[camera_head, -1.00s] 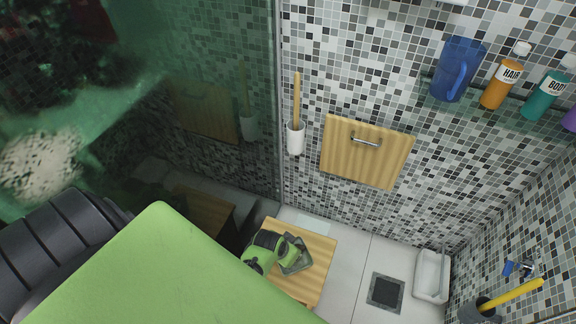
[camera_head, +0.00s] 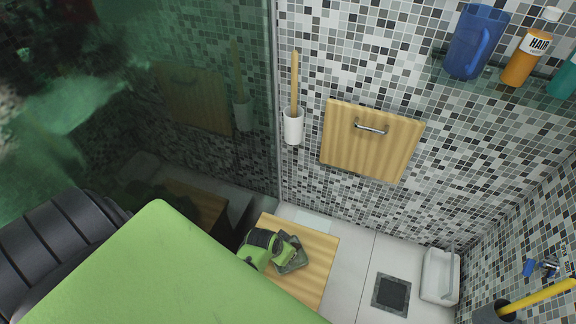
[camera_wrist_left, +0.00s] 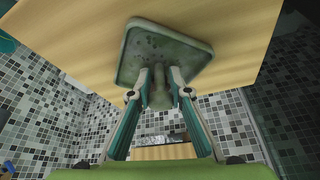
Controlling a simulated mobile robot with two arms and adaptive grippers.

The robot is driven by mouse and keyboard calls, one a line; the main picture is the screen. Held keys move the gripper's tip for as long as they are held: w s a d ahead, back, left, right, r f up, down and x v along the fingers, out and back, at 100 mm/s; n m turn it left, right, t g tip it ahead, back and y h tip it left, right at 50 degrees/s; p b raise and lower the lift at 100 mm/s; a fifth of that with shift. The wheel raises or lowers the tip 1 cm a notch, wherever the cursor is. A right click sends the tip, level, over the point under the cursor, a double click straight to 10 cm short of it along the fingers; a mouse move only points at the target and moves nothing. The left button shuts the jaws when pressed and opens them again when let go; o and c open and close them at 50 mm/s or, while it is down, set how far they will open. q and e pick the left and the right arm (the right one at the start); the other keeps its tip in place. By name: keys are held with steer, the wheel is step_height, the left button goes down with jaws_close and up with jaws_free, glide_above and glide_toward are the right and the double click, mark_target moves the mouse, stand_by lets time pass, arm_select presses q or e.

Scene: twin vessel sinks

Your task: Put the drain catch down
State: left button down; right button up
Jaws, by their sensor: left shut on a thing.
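The drain catch (camera_head: 294,262) is a grey-green, stained square plate with rounded corners. In the left wrist view the drain catch (camera_wrist_left: 165,52) has a stub on its near face, between my fingers. My left gripper (camera_head: 286,251) is shut on it; the fingertips (camera_wrist_left: 162,80) close around the stub. In the head view the catch is over the top of the wooden stool (camera_head: 317,262); I cannot tell whether it touches the wood. My right gripper is not in view.
A dark square floor drain (camera_head: 391,294) lies right of the stool. A white container (camera_head: 440,276) stands by the wall. A toilet brush holder (camera_head: 293,127) and wooden panel (camera_head: 371,142) are on the tiled wall. A glass partition (camera_head: 200,100) is at left.

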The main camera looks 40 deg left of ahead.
arm_select(q)
steer(key=shift+r, duration=0.15)
steer(key=shift+f, duration=0.25)
steer(key=c, duration=1.9)
jaws_free()
steer(key=shift+r, duration=0.1)
steer(key=shift+r, duration=0.2)
steer(key=p+v, duration=0.3)
steer(key=v, duration=0.8)
steer(key=shift+s+r, duration=0.25)
steer(key=shift+r, duration=0.1)
